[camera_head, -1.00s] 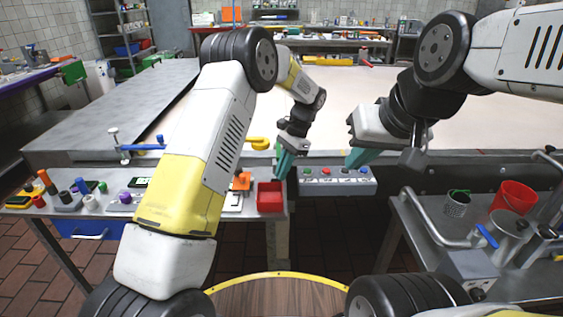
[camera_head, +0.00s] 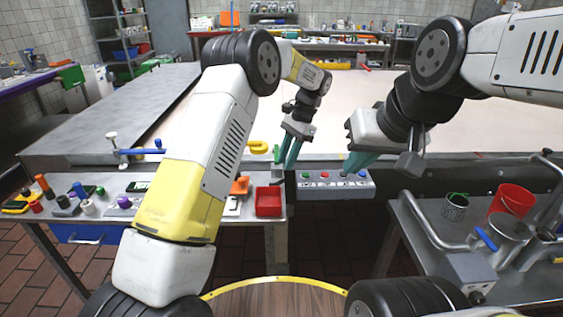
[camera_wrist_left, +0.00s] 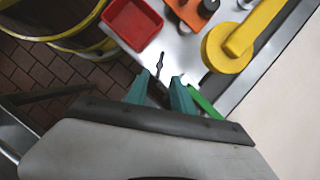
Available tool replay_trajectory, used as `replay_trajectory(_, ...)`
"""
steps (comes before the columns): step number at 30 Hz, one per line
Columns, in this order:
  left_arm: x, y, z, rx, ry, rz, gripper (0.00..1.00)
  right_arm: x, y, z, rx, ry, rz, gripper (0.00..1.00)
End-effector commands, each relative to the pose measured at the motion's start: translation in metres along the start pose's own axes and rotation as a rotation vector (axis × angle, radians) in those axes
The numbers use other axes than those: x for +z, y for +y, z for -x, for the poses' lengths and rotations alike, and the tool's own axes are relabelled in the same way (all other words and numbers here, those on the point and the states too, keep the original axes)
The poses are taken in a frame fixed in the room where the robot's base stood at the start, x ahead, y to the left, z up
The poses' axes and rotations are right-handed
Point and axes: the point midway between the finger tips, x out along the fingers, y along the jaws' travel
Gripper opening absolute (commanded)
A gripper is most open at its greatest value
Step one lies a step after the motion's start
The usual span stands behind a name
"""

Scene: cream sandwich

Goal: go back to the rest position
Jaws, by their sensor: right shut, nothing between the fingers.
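My left gripper (camera_head: 285,166) hangs above the front edge of the table, just behind and right of the red bin. In the left wrist view its two teal fingers (camera_wrist_left: 160,84) stand apart with a gap between them. A small dark tool (camera_wrist_left: 160,62) shows in line with that gap, seemingly on the metal surface beyond the fingertips. My right gripper (camera_head: 352,168) is shut and empty, pointing down and left above the grey button box (camera_head: 335,185). Both arms are raised in front of me.
A red bin (camera_head: 268,201) sits on the metal side table, also in the left wrist view (camera_wrist_left: 132,24). A yellow part (camera_wrist_left: 232,48) and orange part lie near it. At right, a cart holds a red bucket (camera_head: 512,199) and metal pots. The large pale table behind is mostly bare.

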Motion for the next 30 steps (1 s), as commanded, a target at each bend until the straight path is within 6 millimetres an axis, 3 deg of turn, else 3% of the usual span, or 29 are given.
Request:
replay_trajectory(6, -0.001, 0.0, 0.019, 0.0, 0.0, -0.001, 0.29, 0.0, 0.0, 0.0, 0.0, 0.0, 0.0, 0.0)
replay_trajectory(15, 0.0, 0.0, 0.02, 0.001, 0.001, -0.001, 0.29, 0.0, 0.0, 0.0, 0.0, 0.0, 0.0, 0.0)
replay_trajectory(19, 0.012, -0.002, 0.029, 0.0, 0.028, 0.024, 0.29, 0.0, 0.0, 0.0, 0.0, 0.0, 0.0, 0.0)
replay_trajectory(23, 0.048, -0.003, 0.053, 0.0, 0.103, 0.094, 0.29, 0.0, 0.0, 0.0, 0.0, 0.0, 0.0, 0.0)
replay_trajectory(30, 0.143, 0.012, 0.093, 0.009, 0.304, 0.294, 0.29, 0.0, 0.0, 0.0, 0.0, 0.0, 0.0, 0.0)
